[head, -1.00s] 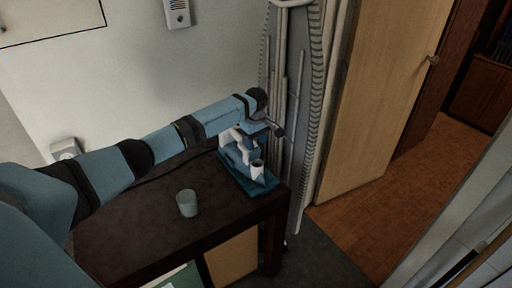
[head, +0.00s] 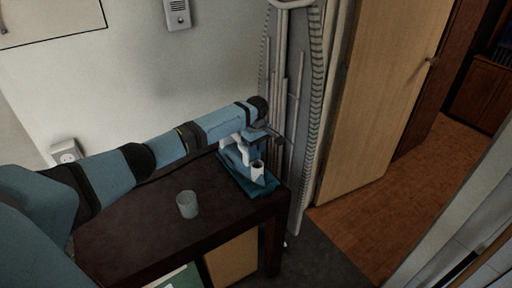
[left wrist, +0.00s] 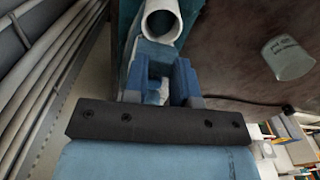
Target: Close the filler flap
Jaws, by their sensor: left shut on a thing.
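A small blue-and-white device (head: 238,160) stands on a teal mat (head: 262,189) at the right end of the dark table. A white cup-like open tube (head: 258,170) is at its front; its round mouth also shows at the top of the left wrist view (left wrist: 162,20). I cannot make out the filler flap as a separate part. My left gripper (head: 252,146) is at the top of the device, behind the white tube. In the left wrist view, its blue fingers (left wrist: 168,76) are close together on a blue part of the device, mostly hidden between them. My right gripper is not in view.
A glass (head: 187,204) stands on the dark table (head: 140,228), left of the device. A folded ironing board (head: 297,110) leans upright close behind the gripper. A wooden door (head: 385,90) is to the right. The front of the table is clear.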

